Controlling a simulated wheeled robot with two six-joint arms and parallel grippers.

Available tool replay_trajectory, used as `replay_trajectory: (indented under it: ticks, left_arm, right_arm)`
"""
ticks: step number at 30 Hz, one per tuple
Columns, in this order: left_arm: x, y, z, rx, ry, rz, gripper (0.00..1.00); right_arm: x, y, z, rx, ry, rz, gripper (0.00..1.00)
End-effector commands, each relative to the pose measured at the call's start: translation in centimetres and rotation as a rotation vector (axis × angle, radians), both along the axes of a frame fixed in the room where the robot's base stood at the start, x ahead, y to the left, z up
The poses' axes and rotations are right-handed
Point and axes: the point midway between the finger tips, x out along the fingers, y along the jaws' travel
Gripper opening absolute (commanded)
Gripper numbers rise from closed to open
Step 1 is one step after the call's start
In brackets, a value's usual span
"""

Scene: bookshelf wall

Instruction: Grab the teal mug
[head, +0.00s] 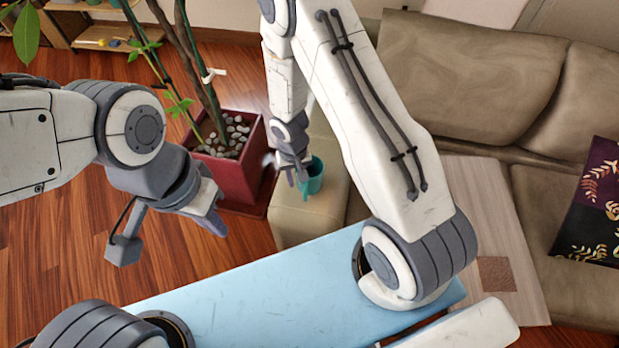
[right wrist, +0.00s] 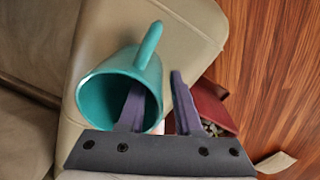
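The teal mug (head: 315,177) stands on the beige padded armrest in the head view. In the right wrist view the mug (right wrist: 118,82) shows its open mouth toward the camera, with its handle at the upper right. My right gripper (head: 296,180) is at the mug's left side. In the right wrist view its fingers are apart, one reaching over the mug's mouth and the other outside the wall; whether either touches is not clear. My left gripper (head: 214,222) hangs over the wooden floor, away from the mug; its finger gap cannot be made out.
The beige armrest (head: 300,222) joins a sofa (head: 470,80) with a dark patterned cushion (head: 597,205). A red planter (head: 232,176) with pebbles and a plant stands left of the armrest. Wooden floor (head: 60,245) lies open at the left.

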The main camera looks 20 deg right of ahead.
Motion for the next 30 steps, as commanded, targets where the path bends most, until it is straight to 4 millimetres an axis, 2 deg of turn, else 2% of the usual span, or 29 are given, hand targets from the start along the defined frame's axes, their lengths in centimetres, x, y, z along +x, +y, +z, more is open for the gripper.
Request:
replay_trajectory:
  ticks: [1, 2, 30]
  left_arm:
    - [0.00, 0.00, 0.00, 0.000, 0.000, 0.000, 0.00]
    - [0.00, 0.00, 0.00, 0.000, 0.000, 0.000, 0.00]
    - [0.00, 0.00, 0.00, 0.000, 0.000, 0.000, 0.00]
  right_arm:
    - [-0.01, 0.01, 0.02, 0.000, 0.000, 0.000, 0.09]
    - [-0.01, 0.01, 0.02, 0.000, 0.000, 0.000, 0.00]
    - [-0.06, -0.02, 0.03, -0.001, 0.001, 0.000, 0.00]
